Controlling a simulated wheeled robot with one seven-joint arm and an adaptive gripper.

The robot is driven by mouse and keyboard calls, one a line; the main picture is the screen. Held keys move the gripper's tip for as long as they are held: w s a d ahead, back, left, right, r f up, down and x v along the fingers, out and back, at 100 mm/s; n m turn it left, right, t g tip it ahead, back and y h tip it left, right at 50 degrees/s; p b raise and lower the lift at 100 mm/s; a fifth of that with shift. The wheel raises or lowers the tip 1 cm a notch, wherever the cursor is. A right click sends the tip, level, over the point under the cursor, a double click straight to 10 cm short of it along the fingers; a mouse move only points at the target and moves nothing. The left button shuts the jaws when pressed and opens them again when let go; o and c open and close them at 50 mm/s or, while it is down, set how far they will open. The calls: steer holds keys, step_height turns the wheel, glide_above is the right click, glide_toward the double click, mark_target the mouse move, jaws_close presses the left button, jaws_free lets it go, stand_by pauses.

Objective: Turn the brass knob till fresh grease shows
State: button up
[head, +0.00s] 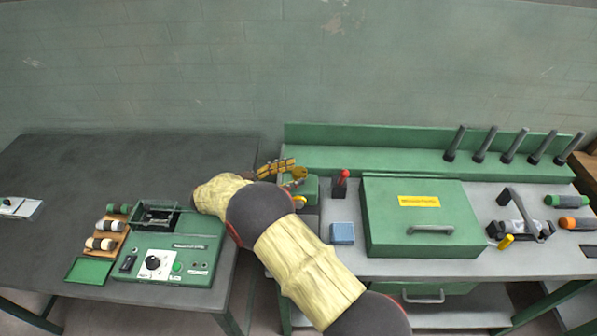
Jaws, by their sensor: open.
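A small brass-coloured knob (299,173) sits at the top of a green housing (310,189), at the left end of the green-backed bench. My gripper (288,164), yellow and dark, is just left of the knob and very close to it. Its fingers point right, toward the knob. The gripper is open, but it is small here, and I cannot tell whether a finger touches the knob. My arm, in pale yellow sleeves, crosses in front and hides the lower left of the housing. No fresh grease can be made out.
A red-topped lever (342,179) and a blue block (342,234) stand just right of the housing. A large green box (421,245) with a handle fills the bench's middle. On the dark left table is a green control unit (185,262) beside a rack of spools (103,244).

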steer(key=v, duration=0.9)
steer(key=w+d+r+n+t+y, duration=0.2)
steer(key=w+r+t+y, duration=0.15)
steer(key=w+r, duration=0.4)
steer(key=w+d+r+n+t+y, duration=0.1)
steer(key=w+d+r+t+y, duration=0.25)
steer(key=r, duration=0.65)
steer(key=w+d+r+n+t+y, duration=0.2)
steer(key=w+r+t+y, duration=0.15)
steer(key=w+r, duration=0.4)
steer(key=s+d+r+n+y, duration=0.2)
steer(key=s+r+n+y, duration=0.2)
steer(key=s+r+y, duration=0.3)
steer(key=s+d+f+n+g, duration=0.1)
steer(key=s+d+f+g, duration=0.3)
steer(key=s, duration=1)
steer(key=s+d+f+n+g, duration=0.2)
steer(key=s+d+f+g, duration=0.2)
steer(key=s, duration=1.1)
steer(key=s+d+f+n+g, duration=0.1)
steer(key=s+d+f+g, duration=0.3)
steer(key=s+d+f, duration=0.4)
steer(key=s+d+h, duration=0.1)
steer(key=s+d, duration=0.4)
steer(key=s, duration=0.2)
steer(key=shift+f, duration=0.2)
steer(key=shift+c, duration=0.4)
